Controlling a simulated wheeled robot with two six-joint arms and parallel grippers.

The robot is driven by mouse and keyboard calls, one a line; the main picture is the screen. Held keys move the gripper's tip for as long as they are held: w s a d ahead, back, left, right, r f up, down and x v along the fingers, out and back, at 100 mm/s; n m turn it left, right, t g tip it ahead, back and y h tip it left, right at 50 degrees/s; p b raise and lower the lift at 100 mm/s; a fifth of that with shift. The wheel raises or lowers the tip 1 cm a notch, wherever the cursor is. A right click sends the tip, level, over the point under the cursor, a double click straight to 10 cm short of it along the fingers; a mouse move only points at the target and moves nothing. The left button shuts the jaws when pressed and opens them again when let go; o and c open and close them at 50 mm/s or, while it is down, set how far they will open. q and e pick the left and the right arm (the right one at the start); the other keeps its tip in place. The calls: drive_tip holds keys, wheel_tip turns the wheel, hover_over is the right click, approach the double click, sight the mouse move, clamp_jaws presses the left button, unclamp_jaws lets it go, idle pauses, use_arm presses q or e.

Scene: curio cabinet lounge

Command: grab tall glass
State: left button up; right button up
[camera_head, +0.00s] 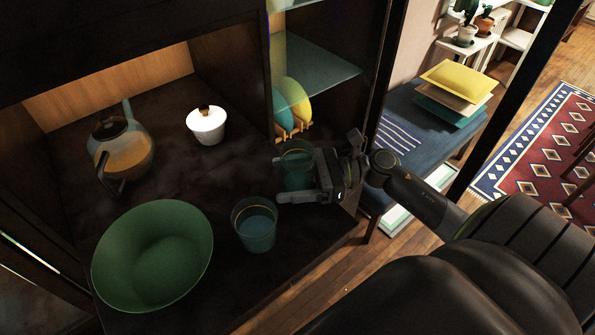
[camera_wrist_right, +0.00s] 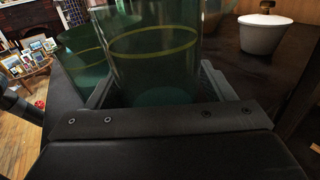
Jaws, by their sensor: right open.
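The tall glass (camera_head: 297,150), green-tinted and upright, stands on the dark cabinet shelf near its right front edge. My right gripper (camera_head: 288,180) reaches in from the right at the glass and partly hides it. In the right wrist view the tall glass (camera_wrist_right: 153,55), with a yellow band near its top, stands between the two spread fingers of the right gripper (camera_wrist_right: 160,85). The jaws are open, and I cannot tell whether a finger touches the glass. My left gripper is not in view.
A second green-tinted glass (camera_head: 255,228) stands just left of the gripper, close to the lower finger. Plates (camera_head: 292,100) stand in a rack behind.

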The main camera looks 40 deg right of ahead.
drive_tip(key=shift+c, duration=0.3)
drive_tip(key=c, duration=1.2)
drive_tip(key=shift+r, duration=0.15)
